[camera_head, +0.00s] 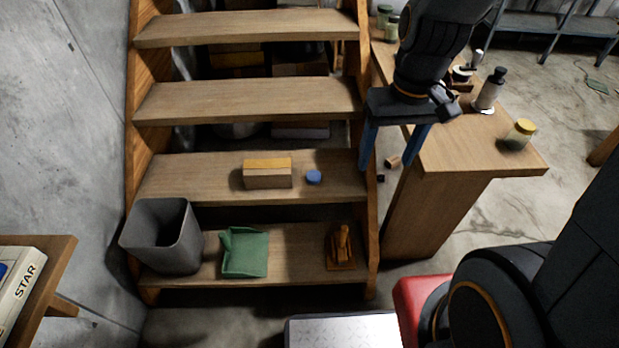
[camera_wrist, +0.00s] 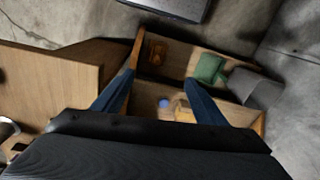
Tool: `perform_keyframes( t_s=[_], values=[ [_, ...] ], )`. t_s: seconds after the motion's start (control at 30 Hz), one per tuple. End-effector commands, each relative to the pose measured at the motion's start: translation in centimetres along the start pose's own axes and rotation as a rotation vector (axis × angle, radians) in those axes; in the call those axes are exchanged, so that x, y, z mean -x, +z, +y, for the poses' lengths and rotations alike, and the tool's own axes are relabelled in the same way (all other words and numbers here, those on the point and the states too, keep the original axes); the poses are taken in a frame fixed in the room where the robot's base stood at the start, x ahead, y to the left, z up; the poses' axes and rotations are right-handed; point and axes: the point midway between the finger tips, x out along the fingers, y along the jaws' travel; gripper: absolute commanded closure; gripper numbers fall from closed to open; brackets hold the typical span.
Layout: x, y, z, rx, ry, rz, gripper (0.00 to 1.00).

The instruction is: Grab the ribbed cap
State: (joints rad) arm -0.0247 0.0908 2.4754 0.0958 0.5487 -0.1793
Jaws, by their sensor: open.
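A small round blue cap (camera_head: 314,177), which looks like the ribbed cap, lies on a wooden step in the head view; its ribs are too small to make out. It also shows in the wrist view (camera_wrist: 163,103), between my blue fingers and beyond them. My gripper (camera_head: 387,170) is open and empty. In the head view it hangs to the right of the cap, by the staircase's right side, apart from it. In the wrist view both fingers of my gripper (camera_wrist: 160,79) show, spread apart.
A box with a yellow top (camera_head: 267,174) sits just left of the cap. The lower step holds a grey bin (camera_head: 163,237), a green object (camera_head: 244,252) and a wooden object (camera_head: 342,250). A wooden table (camera_head: 461,146) with bottles stands right of the steps. The step's left part is clear.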

Motion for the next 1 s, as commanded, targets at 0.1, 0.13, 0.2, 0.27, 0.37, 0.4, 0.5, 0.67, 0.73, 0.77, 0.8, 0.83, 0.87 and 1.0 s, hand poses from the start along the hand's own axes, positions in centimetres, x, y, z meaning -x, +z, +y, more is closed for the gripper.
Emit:
perform_keyframes(
  t_s=[0.1,0.13,0.2,0.27,0.37,0.4,0.5,0.67,0.73,0.77,0.8,0.83,0.87,1.0],
  values=[
    [-5.4,-4.6,-0.6,0.099,-0.029,0.023,0.34],
    [-6.5,-5.6,-0.8,0.125,-0.036,0.031,0.34],
    [-9.1,-8.1,-1.3,0.187,-0.050,0.050,0.34],
    [-11.3,-10.2,-1.7,0.239,-0.060,0.066,0.34],
    [-15.1,-13.7,-2.5,0.326,-0.074,0.095,0.34],
    [-16.7,-15.0,-2.8,0.359,-0.079,0.105,0.34],
    [-20.7,-18.3,-3.5,0.443,-0.086,0.136,0.34],
    [-26.9,-23.1,-4.6,0.570,-0.088,0.181,0.34],
    [-29.1,-24.8,-4.9,0.616,-0.086,0.199,0.34],
    [-30.0,-25.4,-5.1,0.634,-0.085,0.205,0.34],
    [-30.9,-26.1,-5.2,0.655,-0.083,0.213,0.34],
    [-31.6,-26.6,-5.4,0.668,-0.083,0.217,0.34],
    [-32.1,-27.0,-5.5,0.681,-0.082,0.222,0.34],
    [-33.7,-28.1,-5.8,0.716,-0.077,0.235,0.34]
  ],
)
